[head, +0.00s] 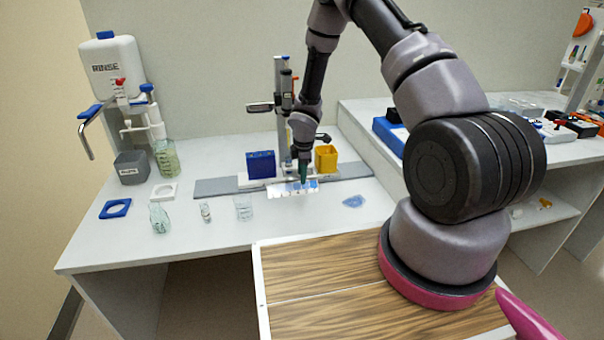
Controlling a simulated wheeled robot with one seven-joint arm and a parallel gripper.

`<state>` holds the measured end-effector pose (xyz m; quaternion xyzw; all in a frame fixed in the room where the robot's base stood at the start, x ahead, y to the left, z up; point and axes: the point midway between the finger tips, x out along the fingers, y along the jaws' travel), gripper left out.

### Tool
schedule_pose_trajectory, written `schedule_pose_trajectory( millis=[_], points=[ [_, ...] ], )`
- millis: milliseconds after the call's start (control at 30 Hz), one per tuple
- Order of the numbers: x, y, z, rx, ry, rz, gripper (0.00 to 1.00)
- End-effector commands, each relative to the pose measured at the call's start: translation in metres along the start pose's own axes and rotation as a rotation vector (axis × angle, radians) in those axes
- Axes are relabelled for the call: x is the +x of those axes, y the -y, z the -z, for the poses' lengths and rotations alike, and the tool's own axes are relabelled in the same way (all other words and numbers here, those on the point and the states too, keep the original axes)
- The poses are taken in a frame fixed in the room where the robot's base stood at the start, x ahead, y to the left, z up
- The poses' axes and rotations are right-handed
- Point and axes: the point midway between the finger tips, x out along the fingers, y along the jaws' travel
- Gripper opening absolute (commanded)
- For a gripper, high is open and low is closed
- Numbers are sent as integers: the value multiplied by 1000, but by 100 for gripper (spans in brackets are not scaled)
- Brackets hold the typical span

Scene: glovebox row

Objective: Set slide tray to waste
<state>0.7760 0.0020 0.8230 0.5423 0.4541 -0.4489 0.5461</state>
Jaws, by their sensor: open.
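A pale sliding tray (281,191) with small bluish markings lies in front of a long grey rail (215,187) on the white bench. A blue bin (260,165) and a yellow bin (326,157) stand behind it, left and right. My gripper (303,184) points down at the right part of the tray, between the two bins, with its fingertips at or just above it. Its jaws are open; contact with the tray cannot be told. Any waste marking is too small to read.
A RINSE dispenser (115,70) stands at the back left, with a grey box (131,165) and a green-tinted beaker (166,158) below. A blue square ring (115,208), a flask (159,217) and a clear beaker (243,207) stand in front. A stand (279,100) rises behind my gripper.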

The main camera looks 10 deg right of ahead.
Motion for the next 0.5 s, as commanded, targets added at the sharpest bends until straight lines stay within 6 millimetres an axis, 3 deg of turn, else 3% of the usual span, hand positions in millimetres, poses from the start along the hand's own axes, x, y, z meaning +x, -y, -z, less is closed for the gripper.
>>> schedule_pose_trajectory(
  millis=[100,133,233,500],
  points=[
    [0,0,0,0,0,0,45],
    [0,0,0,0,0,0,37],
    [0,0,0,0,0,0,0],
    [0,0,0,0,0,0,0]
  ],
)
